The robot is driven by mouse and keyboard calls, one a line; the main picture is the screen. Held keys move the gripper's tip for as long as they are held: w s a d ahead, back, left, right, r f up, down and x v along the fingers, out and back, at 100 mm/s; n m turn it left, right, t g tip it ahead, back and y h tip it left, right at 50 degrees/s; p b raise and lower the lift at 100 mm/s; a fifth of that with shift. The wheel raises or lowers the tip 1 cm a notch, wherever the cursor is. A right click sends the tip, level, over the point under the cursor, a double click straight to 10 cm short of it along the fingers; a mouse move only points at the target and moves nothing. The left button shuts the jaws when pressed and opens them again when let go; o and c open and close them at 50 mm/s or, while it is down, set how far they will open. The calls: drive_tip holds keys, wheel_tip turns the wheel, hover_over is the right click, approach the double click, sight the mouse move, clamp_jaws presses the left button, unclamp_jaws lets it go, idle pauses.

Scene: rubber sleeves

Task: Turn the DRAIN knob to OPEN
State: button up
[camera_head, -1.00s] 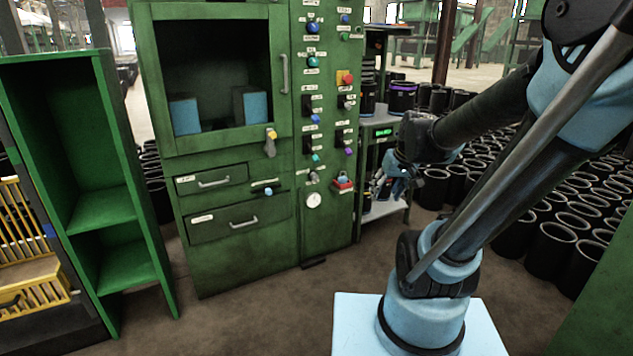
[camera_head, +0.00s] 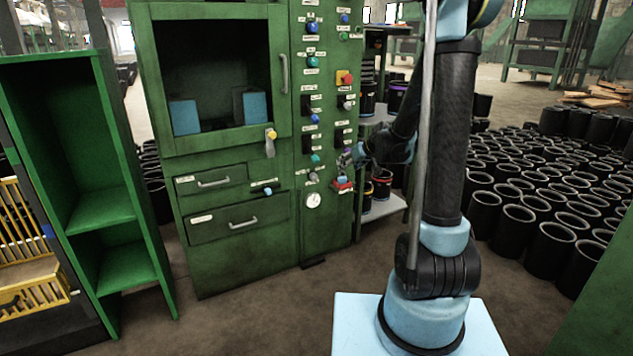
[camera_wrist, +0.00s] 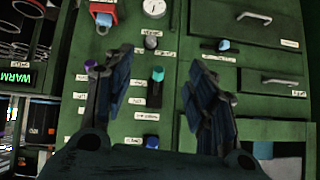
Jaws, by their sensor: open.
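The green control cabinet (camera_head: 328,225) carries a column of small knobs and switches with white labels. The labels are too small to read, so I cannot tell which knob is DRAIN. A teal knob (camera_wrist: 157,75) shows between my fingers in the wrist view, with a grey knob (camera_wrist: 151,42) above it and a blue knob (camera_wrist: 151,142) below. A purple knob (camera_wrist: 90,66) is beside the left finger. My gripper (camera_wrist: 161,62) is open and empty, facing the panel. In the head view my gripper (camera_head: 354,157) is at the panel's right edge.
A round gauge (camera_head: 313,200) and a red-and-blue control (camera_head: 343,184) sit low on the panel. Drawers with handles (camera_head: 243,222) are to the left. A shelf with a WARM display (camera_wrist: 15,76) stands beside the cabinet. Black sleeves (camera_head: 515,225) crowd the floor at right.

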drive_tip(key=w+a+f+t+y, duration=0.1)
drive_tip(key=w+a+f, duration=0.1)
drive_tip(key=w+f, duration=0.15)
drive_tip(key=w+a+f+t, duration=0.1)
drive_tip(key=w+a+f, duration=0.1)
drive_tip(key=w, duration=0.3)
drive_tip(key=n+t, duration=0.1)
approach(315, 178)
drive_tip(key=shift+y, duration=0.4)
drive_tip(key=x, duration=0.9)
drive_tip(key=shift+w+d+f, duration=0.15)
drive_tip(key=shift+w+d, duration=0.05)
drive_tip(key=shift+w, duration=0.1)
